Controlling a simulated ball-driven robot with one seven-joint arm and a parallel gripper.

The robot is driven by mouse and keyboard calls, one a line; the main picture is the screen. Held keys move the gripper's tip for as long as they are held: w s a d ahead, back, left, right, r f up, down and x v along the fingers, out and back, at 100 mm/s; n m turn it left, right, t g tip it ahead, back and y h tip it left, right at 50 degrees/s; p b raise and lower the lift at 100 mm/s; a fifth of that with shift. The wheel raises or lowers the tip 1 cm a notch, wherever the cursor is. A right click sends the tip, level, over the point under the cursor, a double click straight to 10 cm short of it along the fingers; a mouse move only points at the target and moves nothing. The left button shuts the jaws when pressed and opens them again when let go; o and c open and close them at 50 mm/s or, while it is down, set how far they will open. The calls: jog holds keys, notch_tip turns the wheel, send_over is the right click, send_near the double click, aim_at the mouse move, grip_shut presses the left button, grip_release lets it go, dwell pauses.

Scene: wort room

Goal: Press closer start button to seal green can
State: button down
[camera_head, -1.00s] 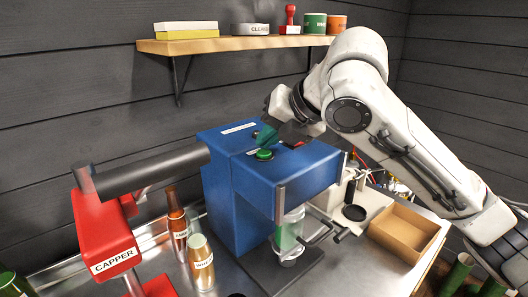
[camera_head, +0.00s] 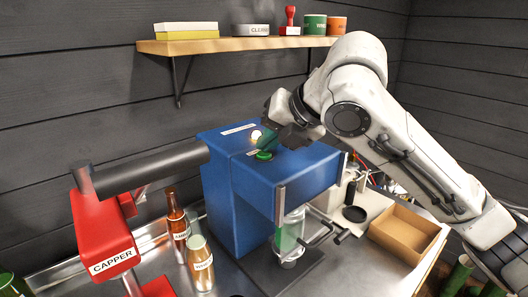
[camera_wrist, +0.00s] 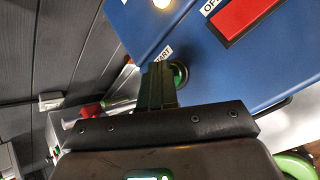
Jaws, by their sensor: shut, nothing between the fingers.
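The blue closer (camera_head: 240,195) stands on the bench in the head view. Its round green button (camera_head: 264,155) is on top; in the wrist view the button (camera_wrist: 180,75) is partly hidden behind my fingers. The green can (camera_head: 287,238) stands in the front of the closer, behind a clear guard. My gripper (camera_head: 264,145) is shut and empty, its dark green fingers just above the button; I cannot tell whether they touch it. A small lamp (camera_head: 256,136) behind the button glows, also in the wrist view (camera_wrist: 162,3).
The red capper (camera_head: 103,235) stands on the left, its dark lever reaching toward the closer. An open cardboard box (camera_head: 405,232) is on the right. A wooden shelf (camera_head: 235,43) hangs behind.

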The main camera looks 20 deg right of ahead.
aim_at(269, 155)
jog(key=shift+r+p, duration=0.5)
jog(key=shift+r, duration=0.25)
notch_tip(269, 155, up, 5)
jog(key=p, duration=0.4)
dwell(0.8)
